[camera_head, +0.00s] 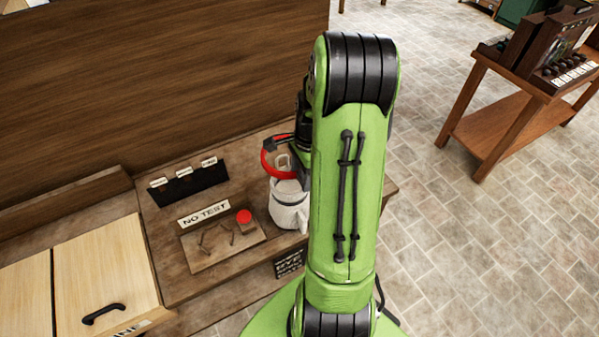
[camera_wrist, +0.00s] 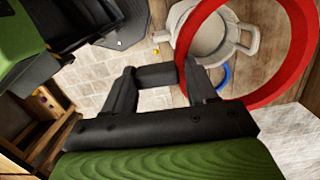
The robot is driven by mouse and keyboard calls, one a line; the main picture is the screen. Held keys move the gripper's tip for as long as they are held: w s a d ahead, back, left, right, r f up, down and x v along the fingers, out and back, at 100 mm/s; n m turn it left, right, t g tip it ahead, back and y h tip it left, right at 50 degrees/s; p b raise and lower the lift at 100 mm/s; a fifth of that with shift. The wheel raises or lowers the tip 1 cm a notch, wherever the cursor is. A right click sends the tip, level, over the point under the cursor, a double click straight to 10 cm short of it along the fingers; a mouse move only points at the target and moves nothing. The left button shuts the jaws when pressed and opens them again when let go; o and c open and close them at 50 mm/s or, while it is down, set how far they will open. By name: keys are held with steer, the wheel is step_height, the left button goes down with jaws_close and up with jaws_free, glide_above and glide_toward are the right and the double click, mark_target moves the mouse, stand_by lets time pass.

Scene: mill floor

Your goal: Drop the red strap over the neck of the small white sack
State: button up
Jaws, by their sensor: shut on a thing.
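The red strap (camera_head: 266,158) is a stiff-looking loop; it shows large and close in the wrist view (camera_wrist: 297,75). My gripper (camera_wrist: 160,78) is shut on the strap, though the grip itself is hard to make out. The small white sack (camera_head: 288,208) stands upright on the wooden bench, its neck and side loops seen through the strap in the wrist view (camera_wrist: 207,40). The strap appears at the height of the neck or above it; I cannot tell whether it is around it. My arm hides the sack's right side in the head view.
A "NO TEST" board (camera_head: 203,213) with a red knob (camera_head: 244,216) lies left of the sack. A black card holder (camera_head: 188,184) stands behind it. A blue ring (camera_wrist: 224,78) shows beside the sack. A wooden wall (camera_head: 150,80) rises behind the bench.

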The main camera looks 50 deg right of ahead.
steer(key=shift+s+f+b, duration=0.4)
steer(key=shift+s+f, duration=0.05)
steer(key=shift+s, duration=0.05)
steer(key=shift+w+f+b, duration=0.35)
steer(key=shift+f+b, duration=0.15)
steer(key=shift+f, duration=0.25)
steer(key=shift+s+f+b, duration=0.15)
steer(key=shift+f+b, duration=0.35)
steer(key=shift+f, duration=0.1)
